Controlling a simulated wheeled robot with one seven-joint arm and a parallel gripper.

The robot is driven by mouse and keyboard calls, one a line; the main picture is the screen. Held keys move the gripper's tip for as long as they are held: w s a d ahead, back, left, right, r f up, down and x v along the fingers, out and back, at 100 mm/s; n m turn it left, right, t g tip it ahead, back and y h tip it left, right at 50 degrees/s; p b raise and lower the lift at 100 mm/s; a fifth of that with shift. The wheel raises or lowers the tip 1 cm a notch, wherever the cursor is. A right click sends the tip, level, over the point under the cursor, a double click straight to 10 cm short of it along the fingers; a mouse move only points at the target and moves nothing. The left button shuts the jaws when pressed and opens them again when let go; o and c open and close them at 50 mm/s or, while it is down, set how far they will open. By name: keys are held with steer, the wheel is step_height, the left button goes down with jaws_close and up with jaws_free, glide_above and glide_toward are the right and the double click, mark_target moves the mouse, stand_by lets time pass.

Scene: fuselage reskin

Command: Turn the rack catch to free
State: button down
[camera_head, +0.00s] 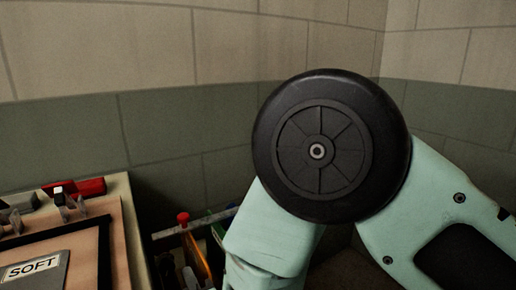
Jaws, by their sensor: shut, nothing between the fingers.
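My gripper is not in view. I cannot make out for sure which part is the rack catch. A rack-like holder with upright orange and green pieces (197,257) stands low in the middle, partly hidden behind my arm. A grey bar (165,233) runs across its top, and a small red knob (183,217) stands up at that bar. I cannot tell whether this bar or knob is the catch, or how it is set.
A bench (140,232) at lower left carries a grey plate marked SOFT (33,269), a red block (88,187) and small grey clips. A block wall (160,130) stands behind. My arm fills the right middle and hides what lies behind it.

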mark_target(166, 265)
steer(key=shift+v, duration=0.75)
steer(key=f+b, duration=0.1)
steer(key=b, duration=0.3)
steer(key=s+f+b, duration=0.1)
steer(key=b, duration=0.4)
steer(key=shift+d+f, duration=0.15)
steer(key=shift+f, duration=0.1)
steer(key=shift+w+r+b, duration=0.1)
steer(key=shift+b, duration=0.25)
steer(key=x, duration=0.7)
